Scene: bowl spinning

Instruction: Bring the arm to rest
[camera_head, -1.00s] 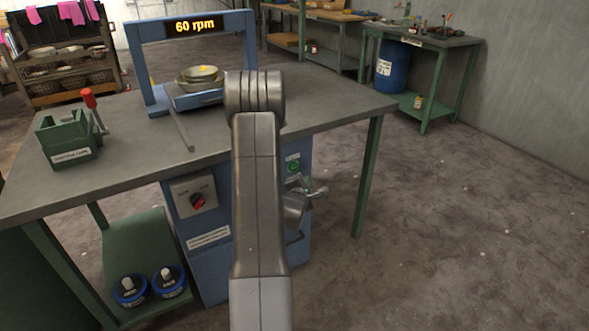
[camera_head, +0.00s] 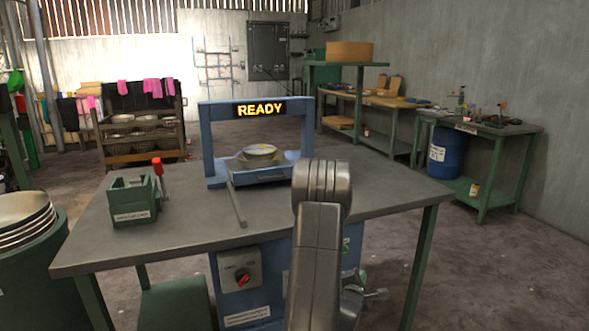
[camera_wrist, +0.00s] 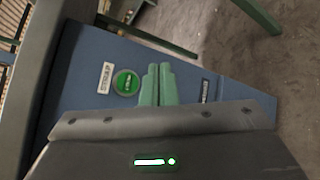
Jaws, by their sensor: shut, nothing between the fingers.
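My arm rises in front of the bench in the head view and hides part of the blue machine. My gripper (camera_wrist: 158,84) shows in the wrist view with its two green fingers together and nothing between them. It is in front of the blue machine panel (camera_wrist: 75,85), beside a round green button (camera_wrist: 126,82); I cannot tell its exact distance from the panel. A bowl (camera_head: 259,153) sits in the blue spinning machine (camera_head: 207,148), whose display (camera_head: 260,109) reads READY.
The grey bench (camera_head: 180,240) carries a green fixture (camera_head: 134,203) with a red-handled lever (camera_head: 158,170). Stacked bowls (camera_head: 25,220) stand at the left.

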